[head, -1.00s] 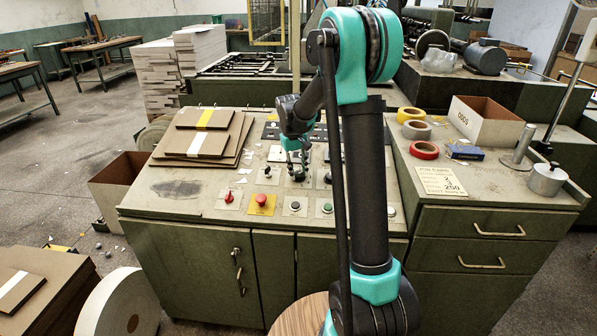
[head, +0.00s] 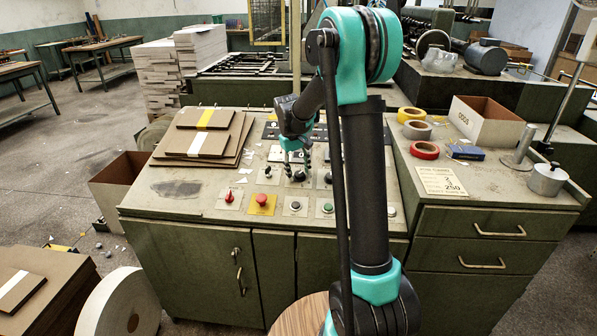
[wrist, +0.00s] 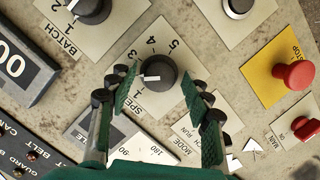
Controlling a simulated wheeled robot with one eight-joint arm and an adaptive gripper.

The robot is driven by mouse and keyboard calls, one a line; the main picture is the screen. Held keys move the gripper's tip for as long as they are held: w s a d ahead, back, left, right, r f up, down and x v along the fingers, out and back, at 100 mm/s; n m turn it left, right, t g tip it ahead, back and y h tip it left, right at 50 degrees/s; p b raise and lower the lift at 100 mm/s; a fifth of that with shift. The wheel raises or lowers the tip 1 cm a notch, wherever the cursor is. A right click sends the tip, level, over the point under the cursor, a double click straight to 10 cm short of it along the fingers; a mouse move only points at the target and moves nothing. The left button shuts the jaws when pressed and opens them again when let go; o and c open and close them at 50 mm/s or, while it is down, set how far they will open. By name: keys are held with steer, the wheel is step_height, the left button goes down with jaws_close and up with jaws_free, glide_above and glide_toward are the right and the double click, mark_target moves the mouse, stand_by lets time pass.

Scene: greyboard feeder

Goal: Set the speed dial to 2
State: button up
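The speed dial (wrist: 158,72) is a black knob with a white pointer mark on a cream plate numbered around it, partly labelled "SPE" in the wrist view. My gripper (wrist: 163,90) is open, with one finger on each side of the knob and gaps between fingers and knob. In the head view my gripper (head: 298,168) is low over the console panel (head: 180,188), and the dial is hard to make out there.
A batch dial (wrist: 90,8), a mode switch plate (wrist: 192,140), a red stop button (wrist: 295,73) and a red main switch (wrist: 305,127) surround the speed dial. Cardboard sheets (head: 205,140) lie on the console's left. Tape rolls (head: 424,150) lie on the right-hand cabinet.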

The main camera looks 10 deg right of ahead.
step_height(320, 180, up, 12)
steer(key=a, duration=0.1)
steer(key=shift+a, duration=0.4)
stand_by(0.5)
